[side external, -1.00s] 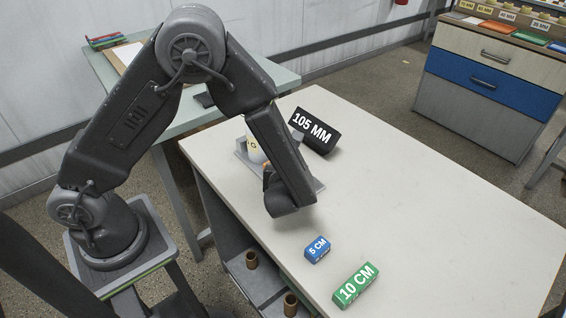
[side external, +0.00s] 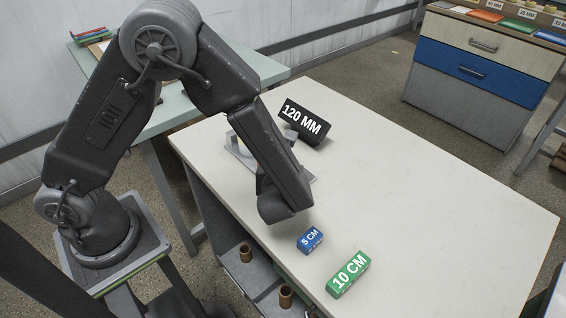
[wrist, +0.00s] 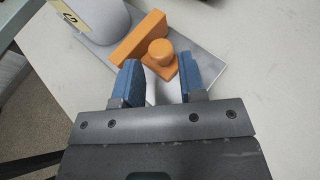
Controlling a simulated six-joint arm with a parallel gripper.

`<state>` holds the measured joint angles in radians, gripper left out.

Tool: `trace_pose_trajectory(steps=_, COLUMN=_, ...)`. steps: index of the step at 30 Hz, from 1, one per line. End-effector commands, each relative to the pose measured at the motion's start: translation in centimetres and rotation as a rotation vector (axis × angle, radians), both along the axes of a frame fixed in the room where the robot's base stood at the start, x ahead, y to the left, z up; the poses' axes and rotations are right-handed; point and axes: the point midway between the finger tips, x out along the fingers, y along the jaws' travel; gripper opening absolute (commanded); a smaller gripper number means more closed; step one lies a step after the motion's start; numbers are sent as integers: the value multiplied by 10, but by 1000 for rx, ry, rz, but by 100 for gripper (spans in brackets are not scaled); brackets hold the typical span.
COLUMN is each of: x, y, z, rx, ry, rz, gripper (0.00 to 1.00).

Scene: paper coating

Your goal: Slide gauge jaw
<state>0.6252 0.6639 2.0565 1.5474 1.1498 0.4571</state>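The gauge's orange jaw (wrist: 138,40) is an upright slab with a round knob (wrist: 160,52), standing on a grey metal base (wrist: 205,68) in the wrist view. A pale cylinder (wrist: 98,18) with a yellow label stands beside the slab on its far side. My gripper (wrist: 161,76) has its two blue fingertips apart, with the knob's orange foot between or just beyond their tips; I cannot tell whether they touch it. In the side view, my arm hides the jaw and most of the gauge base (side external: 240,150). A black display block (side external: 305,122) behind reads 120 MM.
A blue 5 CM block (side external: 310,240) and a green 10 CM block (side external: 348,274) lie near the white table's (side external: 430,190) front-left edge. The table's right part is clear. Brown tubes (side external: 285,297) stand on a shelf below.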

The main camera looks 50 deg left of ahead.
Motion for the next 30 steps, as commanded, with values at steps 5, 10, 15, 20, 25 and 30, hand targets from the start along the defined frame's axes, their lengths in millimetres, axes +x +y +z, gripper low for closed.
trace_pose_trajectory(steps=5, x=-27, y=-29, z=17, rx=-3, ry=-3, rz=-6, gripper=37)
trace_pose_trajectory(steps=10, x=-50, y=-51, z=30, rx=0, ry=-1, rz=-5, gripper=37)
trace_pose_trajectory(steps=15, x=-64, y=-65, z=38, rx=0, ry=-2, rz=-3, gripper=37)
trace_pose_trajectory(steps=20, x=-70, y=-70, z=41, rx=0, ry=0, rz=-1, gripper=37)
trace_pose_trajectory(steps=25, x=-70, y=-70, z=41, rx=0, ry=0, rz=0, gripper=37)
trace_pose_trajectory(steps=30, x=-70, y=-67, z=43, rx=-11, ry=-2, rz=14, gripper=37)
